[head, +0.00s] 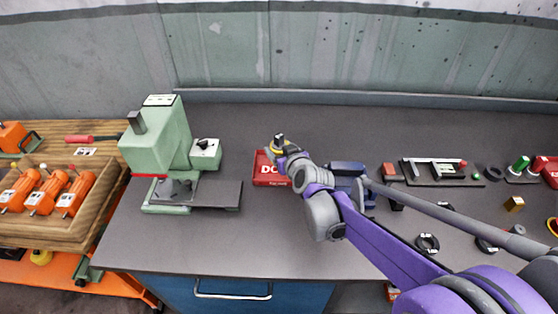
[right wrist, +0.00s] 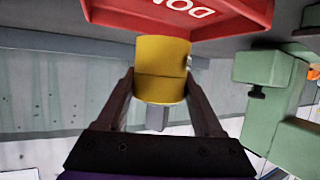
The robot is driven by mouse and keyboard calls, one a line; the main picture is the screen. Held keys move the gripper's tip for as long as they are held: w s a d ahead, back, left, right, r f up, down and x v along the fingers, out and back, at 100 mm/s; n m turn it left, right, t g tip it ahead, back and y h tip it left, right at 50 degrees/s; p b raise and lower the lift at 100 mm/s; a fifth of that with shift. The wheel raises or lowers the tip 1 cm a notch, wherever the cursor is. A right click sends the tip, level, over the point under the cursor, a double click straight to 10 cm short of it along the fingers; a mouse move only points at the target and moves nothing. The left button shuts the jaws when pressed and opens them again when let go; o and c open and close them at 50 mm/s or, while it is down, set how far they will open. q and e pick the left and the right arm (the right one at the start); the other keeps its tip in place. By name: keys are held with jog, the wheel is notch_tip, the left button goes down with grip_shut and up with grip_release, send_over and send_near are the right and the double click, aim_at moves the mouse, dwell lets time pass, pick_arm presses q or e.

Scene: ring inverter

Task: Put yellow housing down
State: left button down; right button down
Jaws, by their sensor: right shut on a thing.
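My right gripper (right wrist: 160,98) is shut on the yellow housing (right wrist: 162,58), a short yellow cylinder held between its two fingers in the right wrist view. In the head view the housing (head: 279,149) shows as a small yellow shape at the end of my right arm. The red tray marked with white letters (head: 265,172) lies on the dark bench beside and partly behind my right gripper. In the right wrist view the red tray (right wrist: 225,22) is right at the housing; I cannot tell whether they touch. My left gripper is not in view.
A green press (head: 160,150) stands left of the red tray. A wooden crate (head: 60,230) with orange tools is at the far left. Black rings (head: 427,243) and a fixture (head: 442,172) lie to the right. The bench in front of the tray is clear.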

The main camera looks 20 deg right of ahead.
jog(key=shift+w+f+b, duration=0.1)
jog(key=shift+f+b, duration=0.25)
jog(key=shift+f, duration=1.7)
grip_release()
jog(key=shift+f, duration=0.15)
jog(key=shift+r, duration=0.2)
jog(key=p+v, duration=0.2)
jog(key=v, duration=1)
jog(key=shift+f, duration=0.1)
